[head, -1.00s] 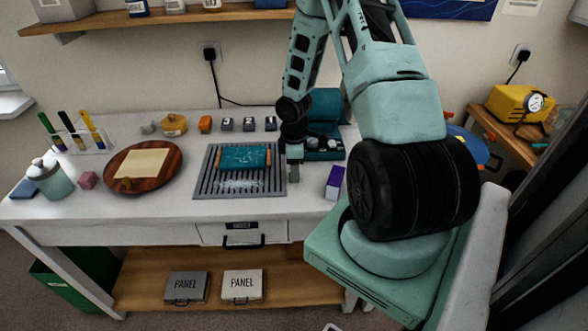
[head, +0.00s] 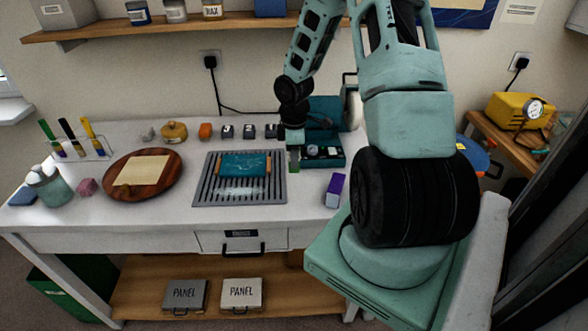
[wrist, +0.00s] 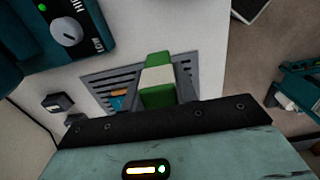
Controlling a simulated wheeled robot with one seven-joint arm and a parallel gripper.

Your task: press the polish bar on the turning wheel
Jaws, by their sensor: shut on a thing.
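The polish bar is green with a pale wrapper; my gripper (head: 293,146) is shut on it. The bar's green end (head: 294,160) points down above the table, right of the slatted grille. The teal polishing machine (head: 335,153) is just right of the gripper. Its pale wheel (head: 352,106) shows partly behind my arm, apart from the bar; I cannot tell whether it turns. In the wrist view the machine (wrist: 90,48) shows a dial and a lit green light.
A slatted grille (head: 212,190) with a teal panel (head: 245,165) lies left of the gripper. A purple and white bar (head: 335,188) lies in front of the machine. Small numbered blocks (head: 250,131) stand at the back. A round wooden board (head: 165,185) is further left.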

